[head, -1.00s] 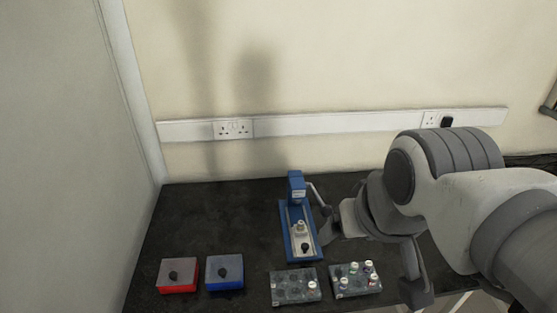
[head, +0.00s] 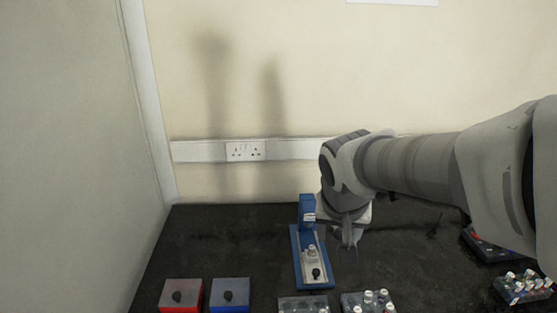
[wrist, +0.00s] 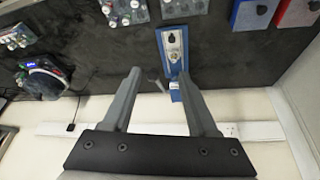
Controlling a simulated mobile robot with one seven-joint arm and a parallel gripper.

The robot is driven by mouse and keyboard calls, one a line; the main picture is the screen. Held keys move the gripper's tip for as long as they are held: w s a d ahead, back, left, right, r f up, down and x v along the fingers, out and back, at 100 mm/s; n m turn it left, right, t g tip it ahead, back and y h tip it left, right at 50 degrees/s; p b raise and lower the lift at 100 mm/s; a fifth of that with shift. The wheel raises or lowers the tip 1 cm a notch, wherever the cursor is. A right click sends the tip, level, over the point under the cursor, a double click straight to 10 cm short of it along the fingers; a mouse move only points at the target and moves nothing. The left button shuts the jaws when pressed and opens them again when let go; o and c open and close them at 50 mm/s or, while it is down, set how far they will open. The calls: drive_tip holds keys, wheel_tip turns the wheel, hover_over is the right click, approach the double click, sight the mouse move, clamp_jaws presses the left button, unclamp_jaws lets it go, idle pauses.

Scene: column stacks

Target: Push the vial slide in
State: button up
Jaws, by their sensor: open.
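The blue press (head: 297,262) stands on the dark bench, with its blue head at the far end. Its pale slide plate (head: 322,283) lies on the blue base towards the near end and carries a black knob (head: 316,273). A small vial (head: 311,252) stands upright on the plate. My gripper (head: 349,240) is to the right of the press, pointing down, apart from the knob. In the wrist view my gripper (wrist: 158,73) is open and empty, with the press (wrist: 160,42) beyond the fingertips. A thin grey lever (wrist: 156,82) shows between the fingers.
A red box (head: 181,296) and a blue box (head: 230,296) with black knobs sit left of the press. Two vial racks (head: 302,305) (head: 368,303) stand in front. Another rack (head: 524,289) and a dark device (head: 485,243) are at right. The wall is behind.

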drive_tip(key=m+b, duration=0.1)
drive_tip(key=b, duration=0.1)
approach(316, 271)
drive_tip(key=shift+m, duration=0.3)
drive_tip(key=b+x, duration=0.3)
drive_tip(key=x, duration=0.5)
drive_tip(key=shift+f, duration=0.2)
drive_tip(key=shift+g, duration=0.3)
clamp_jaws()
drive_tip(key=shift+w, duration=0.1)
idle(0.4)
